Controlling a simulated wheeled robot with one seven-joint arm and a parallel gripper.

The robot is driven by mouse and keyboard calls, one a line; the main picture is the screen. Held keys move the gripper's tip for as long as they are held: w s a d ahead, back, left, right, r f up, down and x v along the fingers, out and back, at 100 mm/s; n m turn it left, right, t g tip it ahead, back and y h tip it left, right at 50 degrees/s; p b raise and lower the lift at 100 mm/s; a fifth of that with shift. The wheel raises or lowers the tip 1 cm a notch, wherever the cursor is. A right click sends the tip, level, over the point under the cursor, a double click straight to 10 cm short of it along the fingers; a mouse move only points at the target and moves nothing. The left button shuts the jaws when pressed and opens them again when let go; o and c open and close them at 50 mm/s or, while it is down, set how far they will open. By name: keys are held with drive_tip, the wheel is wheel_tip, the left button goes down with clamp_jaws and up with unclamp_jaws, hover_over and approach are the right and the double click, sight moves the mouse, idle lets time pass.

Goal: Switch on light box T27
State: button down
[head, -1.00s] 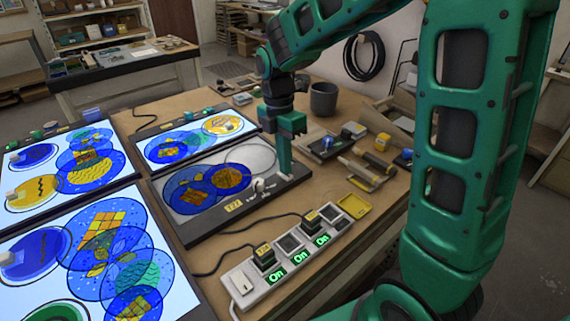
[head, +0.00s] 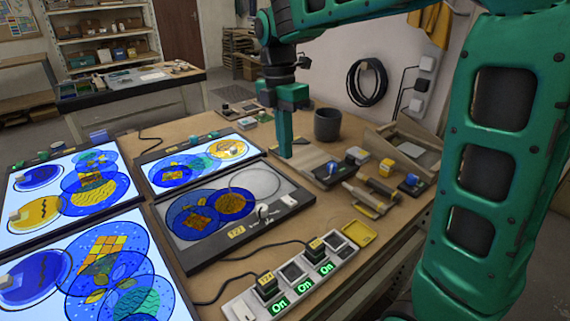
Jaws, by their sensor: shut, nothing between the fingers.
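The unlit light box (head: 190,258) lies on the wooden table with a grey, dark panel and overlapping blue glass discs. A yellow tag (head: 237,231) on its front edge seems to read T27, though the print is small. A white switch (head: 289,201) sits at the box's right corner, and a round knob (head: 262,212) is left of it. My gripper (head: 285,153) points down with its fingers shut and empty. Its tips show above and behind the switch in the picture, apart from it.
Lit light boxes (head: 150,166) stand left and behind. A power strip (head: 240,306) with several green "On" signs and plugged cables lies in front. A grey cup (head: 327,124), tools and a yellow tray (head: 359,232) are to the right.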

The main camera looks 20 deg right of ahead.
sight(292, 202)
drive_tip(key=shift+r, duration=0.95)
drive_tip(key=shift+s+d, duration=0.1)
drive_tip(key=shift+s, duration=0.55)
drive_tip(key=shift+f, duration=0.1)
drive_tip(key=f, duration=0.4)
drive_tip(key=s+f, duration=0.1)
drive_tip(key=f, duration=0.8)
drive_tip(key=shift+s+d+f, duration=0.25)
drive_tip(key=shift+s+f, duration=0.05)
drive_tip(key=shift+f, duration=0.1)
drive_tip(key=shift+s+f, duration=0.15)
